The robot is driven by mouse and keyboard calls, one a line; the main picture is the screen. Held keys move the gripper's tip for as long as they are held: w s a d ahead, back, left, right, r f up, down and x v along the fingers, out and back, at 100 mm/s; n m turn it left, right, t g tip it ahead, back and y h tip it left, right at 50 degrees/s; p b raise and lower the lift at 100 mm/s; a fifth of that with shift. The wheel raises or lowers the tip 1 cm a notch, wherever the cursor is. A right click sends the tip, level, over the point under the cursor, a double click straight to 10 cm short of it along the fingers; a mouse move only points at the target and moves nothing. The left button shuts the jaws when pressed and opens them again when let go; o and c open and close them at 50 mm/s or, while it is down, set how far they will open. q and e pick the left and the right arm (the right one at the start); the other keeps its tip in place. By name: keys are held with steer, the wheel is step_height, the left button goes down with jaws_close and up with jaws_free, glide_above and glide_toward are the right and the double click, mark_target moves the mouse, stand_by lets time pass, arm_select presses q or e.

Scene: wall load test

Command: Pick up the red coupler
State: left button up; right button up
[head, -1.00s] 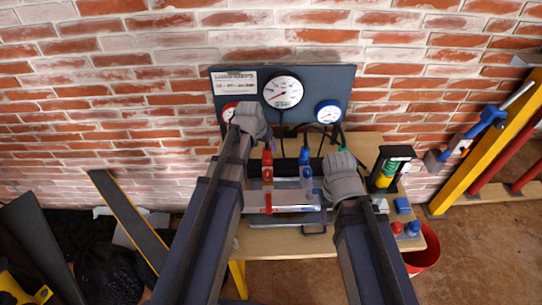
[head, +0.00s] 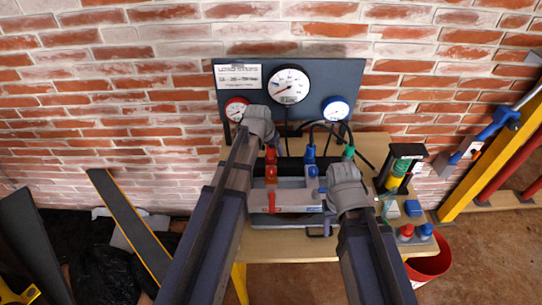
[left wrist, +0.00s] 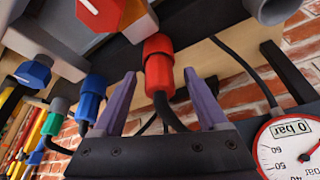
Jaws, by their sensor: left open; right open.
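The red coupler (head: 270,155) stands at the back of the bench unit in the head view, on a dark hose. In the left wrist view the red coupler (left wrist: 158,62) is large and sits between the two purple fingers of my left gripper (left wrist: 159,78), with a gap on each side. My left gripper is open and holds nothing. In the head view its wrist is beside the coupler and hides its fingers. My right gripper (head: 347,182) is over the right part of the bench unit. Its fingers are hardly visible there.
A blue coupler (head: 309,154) and a green one (head: 348,151) stand right of the red one. The gauge panel (head: 333,78) rises behind, with hoses in front. A yellow-green bottle (head: 397,173) in a stand and small caps (head: 407,231) are at right. A red bucket (head: 428,262) is below.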

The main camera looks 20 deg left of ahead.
arm_select(q)
jaws_close()
stand_by(0.5)
